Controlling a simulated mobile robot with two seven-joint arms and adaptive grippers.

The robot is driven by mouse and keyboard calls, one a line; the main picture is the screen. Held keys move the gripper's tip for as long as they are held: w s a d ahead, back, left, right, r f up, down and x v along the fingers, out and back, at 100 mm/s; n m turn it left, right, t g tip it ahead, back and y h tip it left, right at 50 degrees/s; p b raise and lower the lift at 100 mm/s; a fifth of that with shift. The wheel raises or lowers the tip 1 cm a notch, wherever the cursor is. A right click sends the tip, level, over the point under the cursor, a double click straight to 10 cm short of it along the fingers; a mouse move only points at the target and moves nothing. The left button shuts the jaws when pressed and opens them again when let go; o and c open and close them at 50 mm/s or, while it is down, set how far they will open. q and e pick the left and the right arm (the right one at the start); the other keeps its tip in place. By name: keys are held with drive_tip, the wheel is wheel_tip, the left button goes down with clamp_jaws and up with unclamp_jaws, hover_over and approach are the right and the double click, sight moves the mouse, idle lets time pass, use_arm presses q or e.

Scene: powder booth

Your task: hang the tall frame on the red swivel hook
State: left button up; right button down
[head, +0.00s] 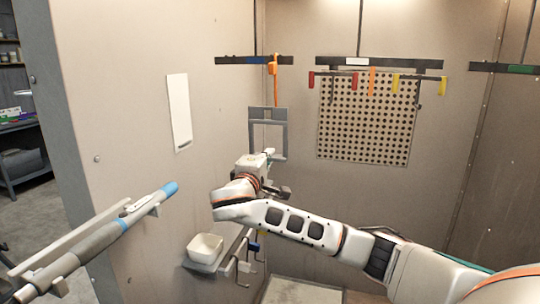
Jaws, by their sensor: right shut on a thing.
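The tall frame (268,114) is a grey, upright rectangular frame with an opening in its middle, in front of the booth's back corner. My right gripper (271,158) is shut on it near its lower end; my arm hides part of the grip. A swivel hook with red end pieces (311,80) is on the middle overhead bar, to the right of and above the frame. The frame is apart from this hook. Its thin hook tip is too small to make out clearly. My left gripper is not in view.
The overhead bar (415,64) also carries an orange hook (371,80) and a yellow-ended hook (443,85). Another orange hook (272,65) hangs on the left bar, above the frame. A blue-tipped tool (165,190) and a white bowl (205,247) are at left.

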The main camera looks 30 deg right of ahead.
drive_tip(key=shift+p+v, duration=0.35)
drive_tip(key=shift+v, duration=1.35)
